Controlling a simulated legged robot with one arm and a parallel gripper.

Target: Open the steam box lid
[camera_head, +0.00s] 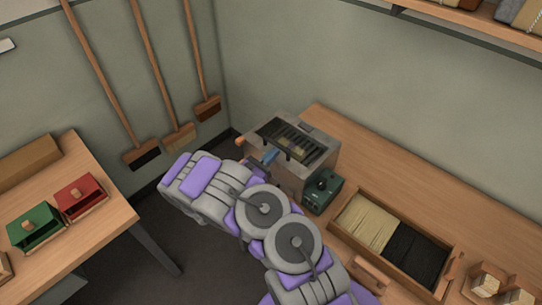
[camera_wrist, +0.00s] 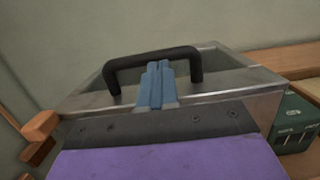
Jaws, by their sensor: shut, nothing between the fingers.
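The steam box (camera_head: 318,160) is a grey metal box at the back corner of the right bench. Its top shows a dark slatted area (camera_head: 272,128) with something pale among the slats. I cannot tell clearly how its lid stands. In the wrist view a black arched handle (camera_wrist: 122,64) rises from the metal top (camera_wrist: 220,85). My gripper (camera_head: 270,156) is at the box's left front edge. In the wrist view its blue fingers (camera_wrist: 157,66) are together and empty, tips overlapping the handle's bar. Whether they touch it I cannot tell.
A green control box (camera_head: 322,190) stands right beside the steam box. A wooden tray (camera_head: 342,222) of pale and black bristles is farther right. A wooden piece (camera_wrist: 40,125) juts out left of the box. Brooms (camera_head: 150,70) hang on the wall.

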